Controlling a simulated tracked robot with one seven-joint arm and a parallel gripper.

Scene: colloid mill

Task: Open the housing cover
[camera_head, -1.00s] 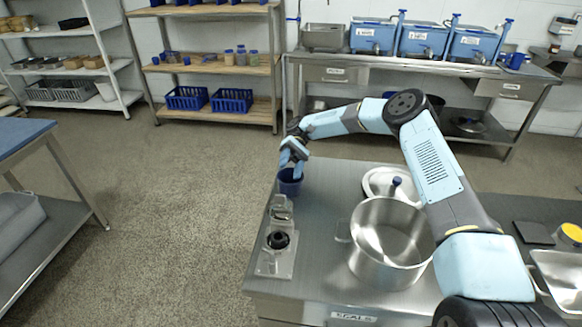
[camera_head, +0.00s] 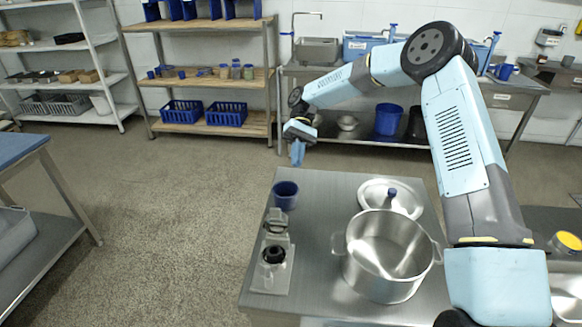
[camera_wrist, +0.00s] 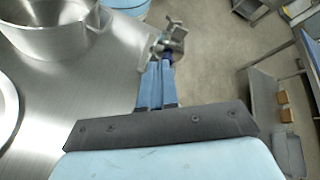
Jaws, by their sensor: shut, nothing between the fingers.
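The colloid mill, a small grey metal machine (camera_head: 272,262), stands at the left edge of the steel table. It has a round black part on its near section and a grey upper section behind it. I cannot tell which part is the cover or whether it is open. A dark blue cup (camera_head: 286,196) is just behind the mill. My gripper (camera_head: 297,160) is shut and empty, fingers pointing down, above and beyond the cup, apart from it. In the wrist view my light blue fingers (camera_wrist: 157,82) are together; the mill (camera_wrist: 172,40) shows past their tips, partly hidden.
A steel pot (camera_head: 388,258) with side handles stands right of the mill. A round lid (camera_head: 378,190) with a blue knob lies behind it. The steel table (camera_head: 322,215) is bare between mill and pot. Open floor lies to the left.

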